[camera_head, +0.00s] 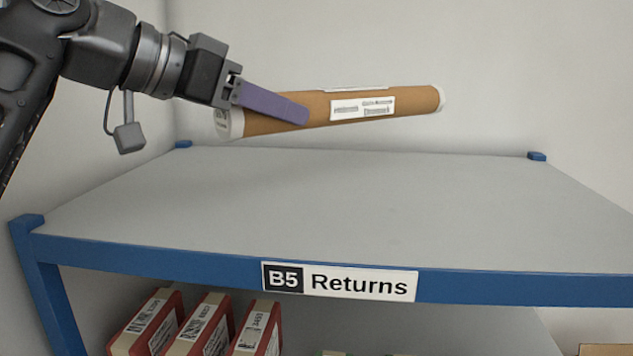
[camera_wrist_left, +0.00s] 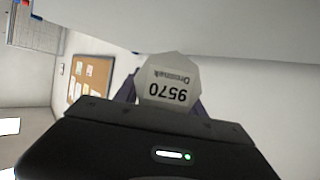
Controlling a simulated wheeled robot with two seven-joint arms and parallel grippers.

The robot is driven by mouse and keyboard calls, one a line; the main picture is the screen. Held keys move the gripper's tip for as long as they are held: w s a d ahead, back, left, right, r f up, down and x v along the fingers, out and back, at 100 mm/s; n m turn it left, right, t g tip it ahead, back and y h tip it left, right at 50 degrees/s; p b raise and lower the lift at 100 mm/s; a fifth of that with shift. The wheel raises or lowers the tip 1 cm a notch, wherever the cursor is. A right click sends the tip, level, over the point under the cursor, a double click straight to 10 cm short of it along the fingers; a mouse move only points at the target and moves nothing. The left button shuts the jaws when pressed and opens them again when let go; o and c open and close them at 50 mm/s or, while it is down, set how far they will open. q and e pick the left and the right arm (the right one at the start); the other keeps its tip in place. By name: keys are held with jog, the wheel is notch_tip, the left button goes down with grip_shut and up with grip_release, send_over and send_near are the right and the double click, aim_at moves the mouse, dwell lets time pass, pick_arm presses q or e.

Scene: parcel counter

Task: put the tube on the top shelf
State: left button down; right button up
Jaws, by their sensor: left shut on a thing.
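The tube (camera_head: 400,103) is a brown cardboard roll with white end caps and white labels. It lies nearly level in the air above the top shelf, its right end slightly higher in the head view. My left gripper (camera_head: 290,112) is shut on the tube near its left end; one purple finger shows in front of it. In the left wrist view the tube's white end cap (camera_wrist_left: 170,82) with the number 9570 shows between the fingers. The top shelf (camera_head: 360,205) is a bare grey board with a blue front edge. My right gripper is not in view.
A sign (camera_head: 339,281) reading "B5 Returns" is on the shelf's front edge. Several red and tan boxes (camera_head: 200,325) stand on the level below at left. Blue posts (camera_head: 537,156) rise slightly at the corners. Walls close in behind. The top board is empty.

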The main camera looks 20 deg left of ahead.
pick_arm(q)
send_over(276, 205)
jog(key=shift+f, duration=2.75)
jog(key=shift+f, duration=1.85)
jog(key=c, duration=1.1)
grip_release()
jog(key=shift+f, duration=0.2)
jog(key=shift+c, duration=0.2)
jog(key=o, duration=0.5)
jog(key=shift+c, duration=0.2)
jog(key=shift+r, duration=0.15)
